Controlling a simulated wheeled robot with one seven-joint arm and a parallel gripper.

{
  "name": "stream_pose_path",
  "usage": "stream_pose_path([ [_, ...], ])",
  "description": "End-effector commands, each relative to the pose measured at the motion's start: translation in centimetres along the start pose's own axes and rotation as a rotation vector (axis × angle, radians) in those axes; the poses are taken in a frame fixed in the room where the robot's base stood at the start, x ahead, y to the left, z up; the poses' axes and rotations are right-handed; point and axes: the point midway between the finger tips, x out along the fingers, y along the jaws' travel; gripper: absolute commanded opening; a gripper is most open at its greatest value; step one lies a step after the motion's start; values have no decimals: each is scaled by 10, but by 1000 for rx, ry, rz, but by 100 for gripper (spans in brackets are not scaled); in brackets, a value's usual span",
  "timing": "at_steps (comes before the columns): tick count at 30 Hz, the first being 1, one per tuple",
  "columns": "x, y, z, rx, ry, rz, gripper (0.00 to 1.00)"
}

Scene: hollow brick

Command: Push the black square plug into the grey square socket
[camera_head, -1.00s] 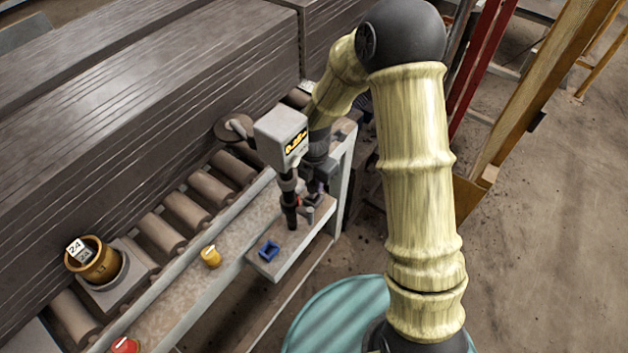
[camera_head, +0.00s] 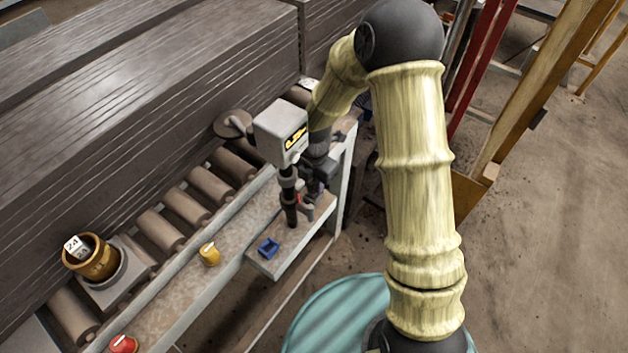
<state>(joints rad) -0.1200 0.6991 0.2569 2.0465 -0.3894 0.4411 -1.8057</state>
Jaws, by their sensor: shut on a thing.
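My gripper (camera_head: 307,197) points down over the far right end of the narrow grey shelf, close beside a dark upright post. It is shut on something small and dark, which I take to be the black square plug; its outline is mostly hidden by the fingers. A small grey shape, perhaps the grey square socket, shows just under the fingertips. At this size I cannot tell whether plug and socket touch or are apart.
A grey box with a yellow display (camera_head: 281,132) stands left of my wrist above the post. A blue open holder (camera_head: 268,248) sits on the shelf (camera_head: 262,267).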

Motion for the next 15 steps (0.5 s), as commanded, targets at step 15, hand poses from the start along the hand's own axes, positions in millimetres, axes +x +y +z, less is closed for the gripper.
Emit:
stream_pose_path([
  [15, 8, 0, 0, 0, 0, 0, 0],
])
